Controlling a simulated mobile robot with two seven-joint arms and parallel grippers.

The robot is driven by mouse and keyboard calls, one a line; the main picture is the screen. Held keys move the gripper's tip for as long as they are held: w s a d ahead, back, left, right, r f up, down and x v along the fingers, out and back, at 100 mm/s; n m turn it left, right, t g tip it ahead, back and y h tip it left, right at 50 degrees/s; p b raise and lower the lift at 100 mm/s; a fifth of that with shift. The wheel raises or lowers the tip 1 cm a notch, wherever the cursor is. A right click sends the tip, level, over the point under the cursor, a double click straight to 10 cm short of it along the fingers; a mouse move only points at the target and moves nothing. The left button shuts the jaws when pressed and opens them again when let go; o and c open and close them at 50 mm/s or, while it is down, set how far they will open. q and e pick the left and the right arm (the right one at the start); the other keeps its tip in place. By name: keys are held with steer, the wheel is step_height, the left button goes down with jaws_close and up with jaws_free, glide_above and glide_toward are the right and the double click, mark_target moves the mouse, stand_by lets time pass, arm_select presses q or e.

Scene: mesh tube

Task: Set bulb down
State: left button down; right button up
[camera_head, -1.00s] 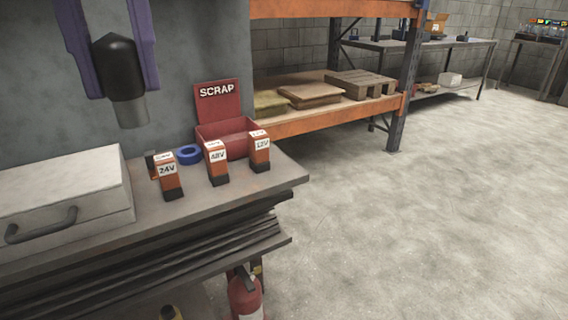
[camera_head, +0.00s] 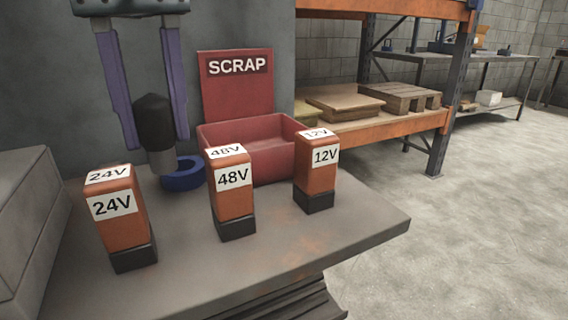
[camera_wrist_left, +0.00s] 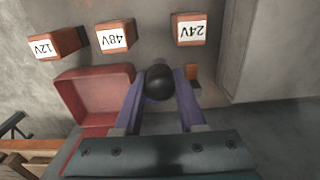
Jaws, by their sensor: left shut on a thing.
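My left gripper (camera_head: 156,142), with purple fingers, is shut on the bulb (camera_head: 153,122). The bulb has a black upper part and a grey lower end that points down. In the head view its lower end overlaps the left edge of a blue ring (camera_head: 184,180) on the bench; I cannot tell whether they touch. In the left wrist view the bulb (camera_wrist_left: 159,80) shows as a dark ball between the fingers, and the ring is mostly hidden behind it. My right gripper is not in view.
Orange blocks labelled 24V (camera_head: 122,232), 48V (camera_head: 235,203) and 12V (camera_head: 318,178) stand on the bench (camera_head: 285,242). A red SCRAP bin (camera_head: 236,90) is behind them. A grey case (camera_head: 30,220) is at left. A shelf with a pallet (camera_head: 398,96) stands beyond.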

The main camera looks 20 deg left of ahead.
mark_target(165, 165)
arm_select(q)
steer(key=shift+f, duration=0.65)
steer(key=shift+f+b, duration=0.5)
steer(key=shift+f, duration=1.4)
steer(key=shift+f, duration=0.15)
steer(key=shift+c, duration=2.4)
jaws_free()
